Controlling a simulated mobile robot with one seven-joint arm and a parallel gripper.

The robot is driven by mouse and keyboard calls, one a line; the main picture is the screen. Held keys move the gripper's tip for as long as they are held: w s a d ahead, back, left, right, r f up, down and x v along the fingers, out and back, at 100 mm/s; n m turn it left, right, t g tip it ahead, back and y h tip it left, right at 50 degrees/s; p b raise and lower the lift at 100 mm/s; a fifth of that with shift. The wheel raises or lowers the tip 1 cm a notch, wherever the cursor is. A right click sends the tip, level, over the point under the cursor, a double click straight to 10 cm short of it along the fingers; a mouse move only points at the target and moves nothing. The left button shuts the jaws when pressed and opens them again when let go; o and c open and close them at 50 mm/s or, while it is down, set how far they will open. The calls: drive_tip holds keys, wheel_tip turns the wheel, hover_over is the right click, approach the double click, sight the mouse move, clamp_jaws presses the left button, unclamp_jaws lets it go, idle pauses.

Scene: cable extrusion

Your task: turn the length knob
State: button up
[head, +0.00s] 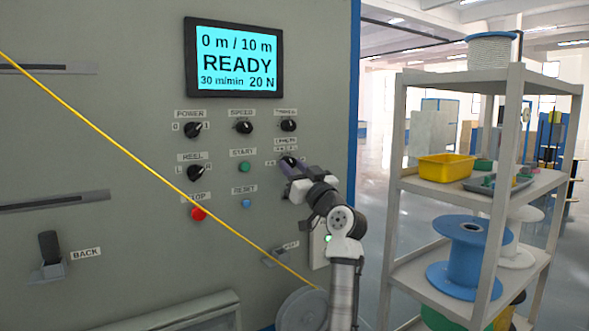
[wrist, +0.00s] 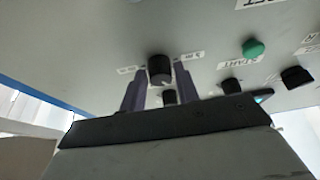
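The length knob (head: 288,161) is a small black dial on the grey machine panel, under a label partly hard to read. In the wrist view the knob (wrist: 160,68) stands between the two fingers, with marks on either side. My gripper (head: 289,168) is at the knob from below right in the head view and partly hides it. In the wrist view my gripper (wrist: 158,82) has its fingers apart, one on each side of the knob, with a narrow gap showing. The display (head: 236,57) reads 0 m / 10 m, READY, 30 m/min, 20 N.
Another black knob (head: 288,125) sits just above, with the speed knob (head: 243,127) to its left. The green start button (head: 244,167), blue reset button (head: 246,203) and red stop button (head: 198,213) are nearby. A yellow cable (head: 130,142) crosses the panel. A shelf (head: 501,200) stands right.

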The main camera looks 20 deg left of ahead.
drive_tip(key=c, duration=0.5)
drive_tip(key=shift+c, duration=0.2)
drive_tip(key=shift+m, duration=0.4)
drive_tip(key=m+p, duration=0.1)
drive_tip(key=m+t+h+p, duration=0.1)
drive_tip(key=m, duration=0.1)
drive_tip(key=m+t+h+p, duration=0.1)
drive_tip(key=shift+s+a+r+m+p, duration=0.15)
drive_tip(key=shift+s+r+m+p, duration=0.1)
drive_tip(key=shift+m+p, duration=0.15)
drive_tip(key=m+p, duration=0.1)
drive_tip(key=m, duration=0.1)
drive_tip(key=m+h+p, duration=0.1)
drive_tip(key=p, duration=0.1)
drive_tip(key=shift+a+r+m+t+h, duration=0.1)
drive_tip(key=shift+r+m+t+h, duration=0.05)
drive_tip(key=shift+m+t+h, duration=0.2)
drive_tip(key=m+h+p, duration=0.1)
drive_tip(key=m+p, duration=0.1)
drive_tip(key=m+h+p, duration=0.1)
drive_tip(key=m, duration=0.1)
drive_tip(key=shift+s+t+p, duration=0.1)
drive_tip(key=shift+t+p, duration=0.15)
drive_tip(key=shift+p, duration=0.15)
drive_tip(key=shift+m+h+p, duration=0.55)
drive_tip(key=shift+m+p, duration=0.4)
drive_tip(key=shift+m, duration=0.4)
